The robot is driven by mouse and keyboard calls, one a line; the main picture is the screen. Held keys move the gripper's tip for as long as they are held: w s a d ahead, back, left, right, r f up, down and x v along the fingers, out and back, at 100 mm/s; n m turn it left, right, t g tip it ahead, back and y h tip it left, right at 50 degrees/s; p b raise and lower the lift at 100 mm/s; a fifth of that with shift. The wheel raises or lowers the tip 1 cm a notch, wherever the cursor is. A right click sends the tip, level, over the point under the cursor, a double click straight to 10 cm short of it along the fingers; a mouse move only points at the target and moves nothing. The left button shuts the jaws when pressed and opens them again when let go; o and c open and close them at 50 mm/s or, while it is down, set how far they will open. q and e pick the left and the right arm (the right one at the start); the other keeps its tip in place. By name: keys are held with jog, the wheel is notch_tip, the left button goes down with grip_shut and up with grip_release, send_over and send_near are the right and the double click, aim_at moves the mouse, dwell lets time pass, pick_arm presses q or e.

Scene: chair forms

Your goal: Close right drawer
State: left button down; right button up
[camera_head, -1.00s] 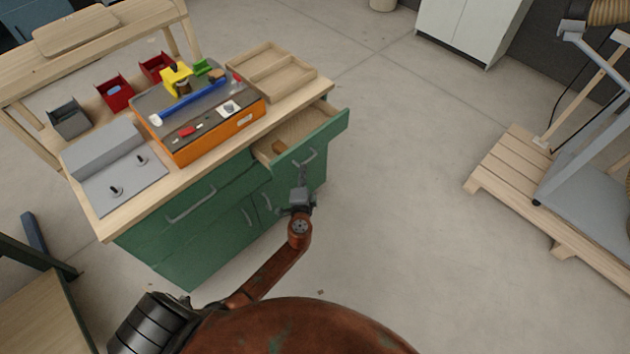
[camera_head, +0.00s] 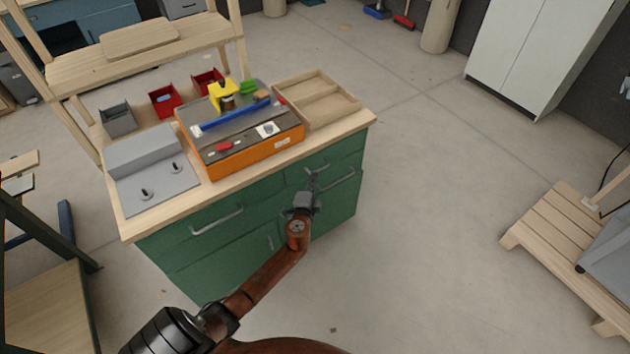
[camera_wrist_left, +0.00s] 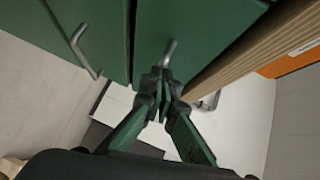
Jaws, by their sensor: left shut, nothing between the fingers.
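The right drawer (camera_head: 345,150) is the upper right green front of the workbench cabinet. In the head view it looks flush with the cabinet, and its inside is hidden. Its grey handle (camera_head: 318,168) shows just above my left gripper (camera_head: 311,184), which is shut and empty in front of the drawer. In the left wrist view, the fingertips (camera_wrist_left: 164,78) are close to a grey handle (camera_wrist_left: 169,52) on a green front (camera_wrist_left: 195,25). I cannot tell whether they touch. My right gripper is out of view.
The wooden worktop (camera_head: 345,122) carries an orange toolbox (camera_head: 255,155), a wooden tray (camera_head: 318,97) and a grey fixture (camera_head: 155,170). A left drawer handle (camera_head: 217,220) sticks out. The floor right of the bench is clear up to a wooden pallet (camera_head: 560,225).

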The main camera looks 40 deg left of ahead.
pick_arm(q)
jog(key=shift+a+r, duration=0.1)
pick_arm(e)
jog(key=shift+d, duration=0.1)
pick_arm(q)
jog(key=w+d+p+v, duration=0.1)
jog(key=d+p+v, duration=0.1)
jog(key=v, duration=1)
jog(key=shift+s+d, duration=0.25)
jog(key=shift+d, duration=0.3)
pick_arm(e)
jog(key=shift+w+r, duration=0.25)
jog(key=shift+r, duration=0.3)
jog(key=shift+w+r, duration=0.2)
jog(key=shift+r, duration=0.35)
